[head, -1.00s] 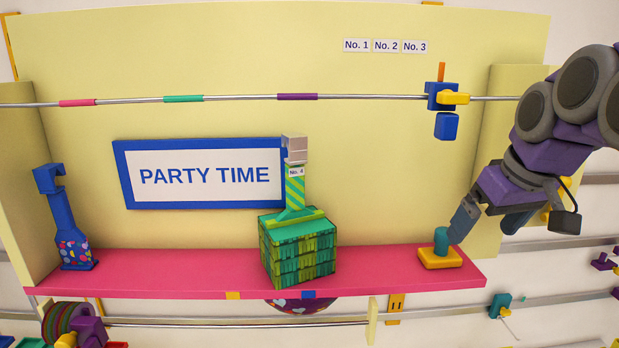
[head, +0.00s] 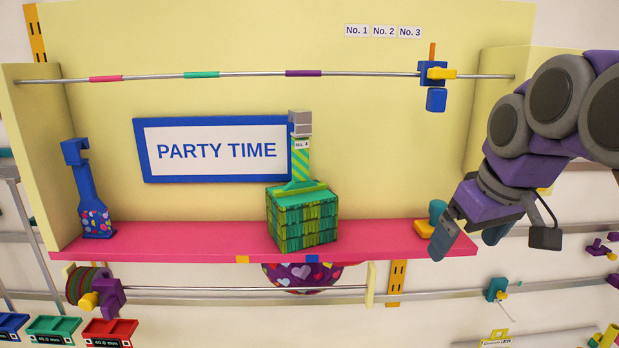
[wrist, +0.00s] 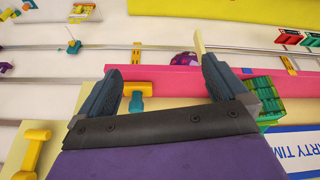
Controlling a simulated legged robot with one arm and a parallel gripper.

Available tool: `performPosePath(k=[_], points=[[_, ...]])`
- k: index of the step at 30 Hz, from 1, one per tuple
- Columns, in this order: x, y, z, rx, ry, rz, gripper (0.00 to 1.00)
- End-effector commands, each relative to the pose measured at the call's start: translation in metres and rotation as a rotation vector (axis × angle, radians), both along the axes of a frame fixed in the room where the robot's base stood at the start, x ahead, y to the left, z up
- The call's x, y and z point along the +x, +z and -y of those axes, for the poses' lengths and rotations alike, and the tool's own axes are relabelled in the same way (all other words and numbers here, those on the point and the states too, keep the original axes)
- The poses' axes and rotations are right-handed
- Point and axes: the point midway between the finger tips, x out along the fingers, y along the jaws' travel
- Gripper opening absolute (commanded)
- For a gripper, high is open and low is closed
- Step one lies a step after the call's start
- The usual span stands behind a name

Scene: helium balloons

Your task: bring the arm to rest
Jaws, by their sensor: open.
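My purple and grey arm reaches in from the right in the head view. My gripper (head: 468,242) hangs at the right end of the pink shelf (head: 180,237), close to a teal knob on a yellow base (head: 437,212), and partly covers it. In the wrist view my gripper (wrist: 165,82) has its two dark fingers spread wide with nothing held between them. The teal and yellow knob (wrist: 135,93) shows beside the left finger there. I cannot tell whether the finger touches it.
On the shelf stand a green box (head: 303,218) with a striped tower and a blue stand (head: 88,190). A steel rail (head: 350,74) with a blue and yellow slider (head: 434,73) runs above. A patterned balloon (head: 300,278) is under the shelf. Coloured bins (head: 52,328) sit lower left.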

Motion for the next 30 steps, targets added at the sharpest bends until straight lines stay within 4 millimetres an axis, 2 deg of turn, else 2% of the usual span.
performPosePath(k=[1,5,8,12,14,18,27,30], points=[[-0.004,-0.013,-0.006,-0.010,0.012,-0.005,1.00],[-0.014,-0.043,-0.025,-0.030,0.042,-0.032,1.00],[-0.029,-0.079,-0.043,-0.052,0.065,-0.058,1.00],[-0.058,-0.141,-0.068,-0.073,0.083,-0.117,1.00],[-0.071,-0.168,-0.076,-0.077,0.083,-0.144,1.00],[-0.105,-0.237,-0.090,-0.083,0.059,-0.220,1.00],[-0.196,-0.390,-0.100,-0.058,-0.090,-0.409,1.00],[-0.224,-0.430,-0.100,-0.042,-0.157,-0.462,1.00]])
